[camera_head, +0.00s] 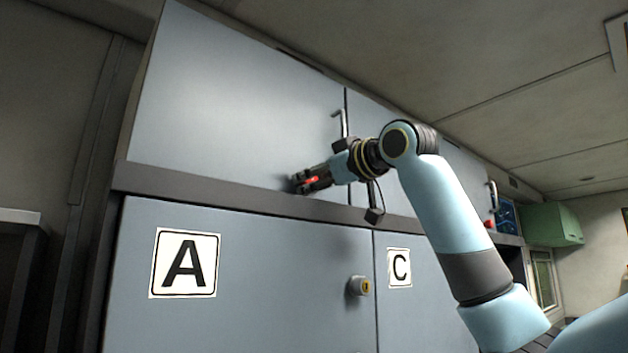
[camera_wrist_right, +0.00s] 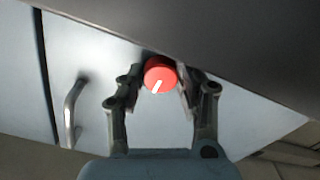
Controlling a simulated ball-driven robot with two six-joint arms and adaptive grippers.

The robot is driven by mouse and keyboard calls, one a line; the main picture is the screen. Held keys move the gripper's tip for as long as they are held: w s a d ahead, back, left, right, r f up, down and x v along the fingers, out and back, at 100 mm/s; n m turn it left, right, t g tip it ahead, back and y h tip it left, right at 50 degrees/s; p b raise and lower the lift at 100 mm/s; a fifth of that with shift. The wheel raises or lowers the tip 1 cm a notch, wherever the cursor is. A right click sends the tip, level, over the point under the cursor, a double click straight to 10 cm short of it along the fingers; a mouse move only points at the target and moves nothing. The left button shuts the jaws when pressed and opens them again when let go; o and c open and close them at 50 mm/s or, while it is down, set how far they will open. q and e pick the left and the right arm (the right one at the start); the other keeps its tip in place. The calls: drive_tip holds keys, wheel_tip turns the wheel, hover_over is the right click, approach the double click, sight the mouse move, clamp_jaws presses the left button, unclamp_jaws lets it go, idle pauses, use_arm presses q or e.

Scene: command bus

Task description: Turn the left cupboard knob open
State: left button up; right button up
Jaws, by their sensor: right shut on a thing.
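The left cupboard knob is red and round, with a white line on its face. It shows in the right wrist view (camera_wrist_right: 160,72), and a bit of its red shows in the head view (camera_head: 313,180). It sits low on the left upper cupboard door (camera_head: 235,100). My right gripper (camera_head: 303,183) is shut on the knob, with one finger at each side of it in the wrist view (camera_wrist_right: 163,88). The white line is tilted slightly from upright in the wrist view. The door is flush with its frame. My left gripper is out of view.
A metal bar handle (camera_head: 341,122) is on the same door, just above my right wrist. Lower doors carry an A sign (camera_head: 184,263) and a C sign (camera_head: 399,268). A round lock (camera_head: 359,286) sticks out between them. A green box (camera_head: 550,224) hangs far right.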

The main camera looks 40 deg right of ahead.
drive_tip(key=m, duration=1.3)
drive_tip(key=shift+b, duration=0.35)
drive_tip(key=m+b, duration=0.1)
drive_tip(key=m, duration=0.3)
drive_tip(key=shift+m, duration=0.4)
drive_tip(key=o, duration=1.1)
drive_tip(key=shift+o, duration=0.2)
